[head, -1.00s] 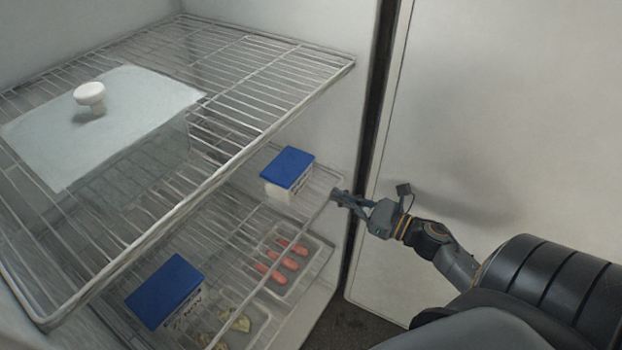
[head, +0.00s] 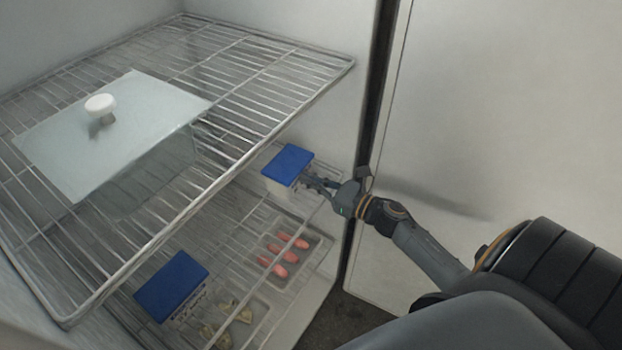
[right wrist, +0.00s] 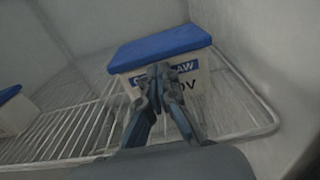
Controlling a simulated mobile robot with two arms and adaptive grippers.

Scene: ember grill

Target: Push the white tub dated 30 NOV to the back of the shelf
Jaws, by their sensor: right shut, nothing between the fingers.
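A white tub with a blue lid (head: 287,164) stands on the lower wire shelf near the right wall. It also shows in the right wrist view (right wrist: 162,48), where its label ends in "AW" and "OV"; the day number is hidden behind my fingers. My right gripper (head: 312,182) is shut and empty, its fingertips at the tub's front face. They overlap the label in the right wrist view (right wrist: 165,70); I cannot tell if they touch. A second blue-lidded white tub (head: 172,288) stands at the left of the lower shelf, its label unreadable. My left gripper is out of view.
Above is a wire shelf (head: 290,75) bearing a translucent lidded box (head: 120,135) with a white knob. A tray of sausages (head: 305,262) and a tray of pale food (head: 262,308) lie low at the front. The refrigerator wall stands close right of the tub.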

